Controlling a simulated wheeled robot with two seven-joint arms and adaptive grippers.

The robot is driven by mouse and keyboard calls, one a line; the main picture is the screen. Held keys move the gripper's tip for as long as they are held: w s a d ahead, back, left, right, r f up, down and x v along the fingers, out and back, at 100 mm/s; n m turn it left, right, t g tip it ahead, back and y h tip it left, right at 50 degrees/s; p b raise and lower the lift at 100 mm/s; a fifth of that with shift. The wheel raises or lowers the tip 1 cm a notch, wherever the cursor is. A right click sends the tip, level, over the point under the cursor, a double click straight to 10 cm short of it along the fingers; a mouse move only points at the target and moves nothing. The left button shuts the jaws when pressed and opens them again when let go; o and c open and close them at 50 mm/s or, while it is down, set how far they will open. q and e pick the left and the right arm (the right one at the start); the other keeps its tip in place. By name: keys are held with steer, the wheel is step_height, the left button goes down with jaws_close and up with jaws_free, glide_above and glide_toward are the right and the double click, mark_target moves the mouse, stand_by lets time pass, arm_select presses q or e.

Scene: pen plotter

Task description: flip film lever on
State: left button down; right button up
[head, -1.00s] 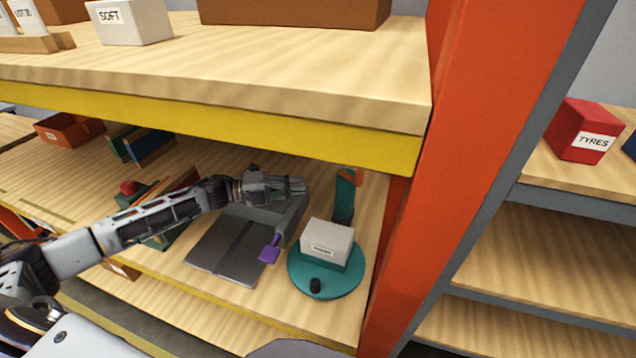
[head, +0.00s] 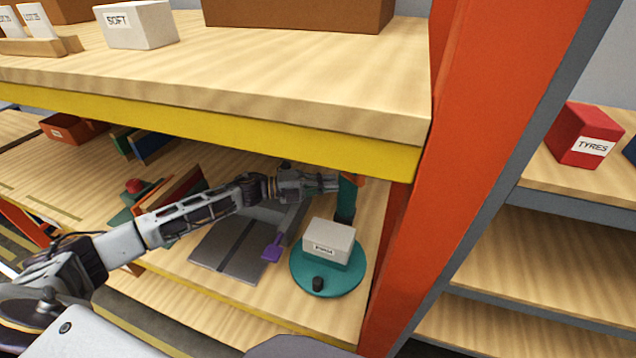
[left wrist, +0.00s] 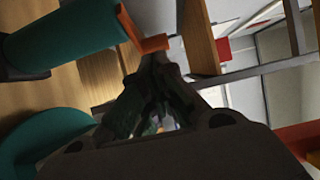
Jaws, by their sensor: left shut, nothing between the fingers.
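A teal post (head: 346,202) stands on the lower shelf behind a round teal base. An orange lever-like piece at its top shows in the left wrist view (left wrist: 141,40). My left gripper (head: 334,182) is shut and empty, with its fingertips at the top of the post. In the left wrist view its tips (left wrist: 155,62) are right by the orange piece; I cannot tell whether they touch. The gripper hides most of the orange piece in the head view. A purple paddle (head: 272,251) sticks out from a grey plate device (head: 228,252). My right gripper is not in view.
A white labelled box (head: 329,240) sits on the round teal base (head: 327,283), with a black knob in front. The yellow-edged upper shelf (head: 250,125) hangs close above my left arm. An orange-red upright (head: 455,150) stands to the right.

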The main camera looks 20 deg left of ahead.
arm_select(q)
steer(key=p+x, duration=0.1)
steer(key=x, duration=0.4)
steer(key=shift+d, duration=0.1)
steer(key=shift+w+d, duration=0.1)
steer(key=shift+d, duration=0.05)
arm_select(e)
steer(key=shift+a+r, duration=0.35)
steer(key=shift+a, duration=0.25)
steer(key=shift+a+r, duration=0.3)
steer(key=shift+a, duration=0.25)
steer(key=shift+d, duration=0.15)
arm_select(q)
steer(key=shift+d+t+p, duration=0.2)
steer(key=shift+t+p, duration=0.1)
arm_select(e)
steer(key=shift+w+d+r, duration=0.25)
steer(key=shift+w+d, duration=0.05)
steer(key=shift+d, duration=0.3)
arm_select(q)
steer(key=shift+d+n, duration=0.1)
steer(key=shift+n, duration=0.2)
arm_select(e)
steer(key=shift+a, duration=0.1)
